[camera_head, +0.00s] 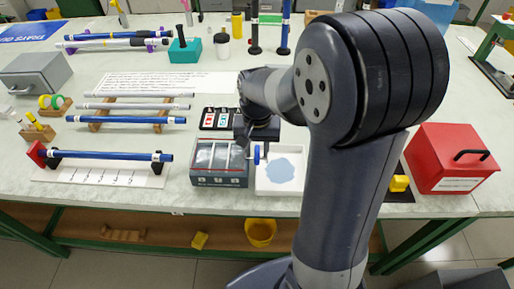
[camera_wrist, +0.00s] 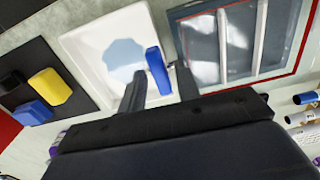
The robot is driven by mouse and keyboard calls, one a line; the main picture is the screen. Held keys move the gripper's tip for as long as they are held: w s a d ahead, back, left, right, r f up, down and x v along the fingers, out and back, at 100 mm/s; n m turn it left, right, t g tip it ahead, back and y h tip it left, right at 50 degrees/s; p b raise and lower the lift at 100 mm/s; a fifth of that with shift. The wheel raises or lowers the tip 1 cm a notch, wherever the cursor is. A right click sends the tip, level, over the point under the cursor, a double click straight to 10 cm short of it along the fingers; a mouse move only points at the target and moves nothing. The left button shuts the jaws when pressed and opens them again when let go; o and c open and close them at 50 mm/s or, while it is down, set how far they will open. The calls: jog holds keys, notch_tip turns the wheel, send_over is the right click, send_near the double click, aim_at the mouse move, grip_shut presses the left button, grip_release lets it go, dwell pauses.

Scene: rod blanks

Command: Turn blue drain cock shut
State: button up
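The blue drain cock (camera_head: 257,155) is a flat blue lever at the right side of a grey tank with a clear lid (camera_head: 219,178), beside a white tray (camera_head: 293,190) holding a pale blue puddle. In the wrist view, the blue lever (camera_wrist: 158,71) stands tilted between the two dark fingers of my gripper (camera_wrist: 158,82). The fingers look apart, one on each side of the lever, with narrow gaps; I cannot tell whether either touches it. In the head view my gripper (camera_head: 257,143) is just above the cock, its fingertips mostly hidden by the wrist.
A red box (camera_head: 450,160) and a dark mat with a yellow block (camera_head: 399,183) lie right of my arm. A rack with a blue rod (camera_head: 110,156) stands left of the tank. A black tray with cards (camera_head: 216,118) sits behind the tank. The table's front edge is close.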

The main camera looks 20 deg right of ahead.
aim_at(257, 152)
jog(key=shift+o, duration=0.4)
notch_tip(257, 152, up, 11)
jog(key=shift+p, duration=0.35)
jog(key=shift+f, duration=0.15)
notch_tip(257, 152, down, 11)
jog(key=shift+r+b, duration=0.1)
jog(key=shift+b, duration=0.25)
jog(key=shift+r, duration=0.15)
dwell(0.5)
